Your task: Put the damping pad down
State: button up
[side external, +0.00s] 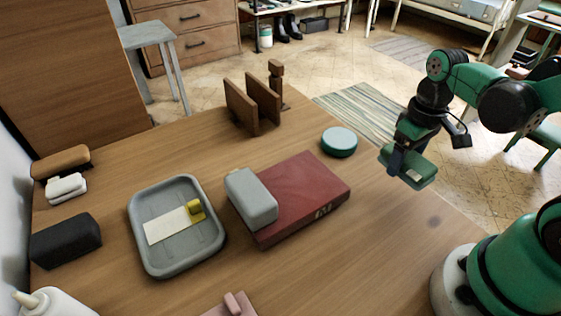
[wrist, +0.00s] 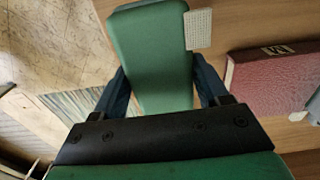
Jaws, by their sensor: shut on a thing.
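The damping pad appears to be the green, rounded block (side external: 420,172) with a pale patch on it. My gripper (side external: 405,163) is shut on it and holds it in the air by the table's right edge in the side view. In the wrist view the pad (wrist: 150,55) lies between the two dark blue fingers, with a white, dotted patch at its right edge. Its underside is hidden.
On the wooden table (side external: 330,262) are a red book (side external: 308,185) with a grey block (side external: 251,197) on it, a teal round tin (side external: 339,142), a grey tray (side external: 150,262) and a wooden upright holder (side external: 241,106). Bare tabletop lies right of the book.

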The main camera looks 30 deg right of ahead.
aim_at(392, 189)
jog(key=shift+f, duration=2.7)
jog(key=o, duration=1.2)
jog(key=shift+o, duration=0.2)
jog(key=shift+r, duration=0.15)
notch_tip(392, 189, up, 11)
jog(key=shift+r, duration=0.15)
jog(key=shift+a+r, duration=0.1)
jog(key=shift+r, duration=0.05)
jog(key=w+a+r+t, duration=0.1)
jog(key=w+a+t, duration=0.3)
jog(key=t, duration=0.3)
jog(key=shift+a+r, duration=0.15)
jog(key=shift+a, duration=0.75)
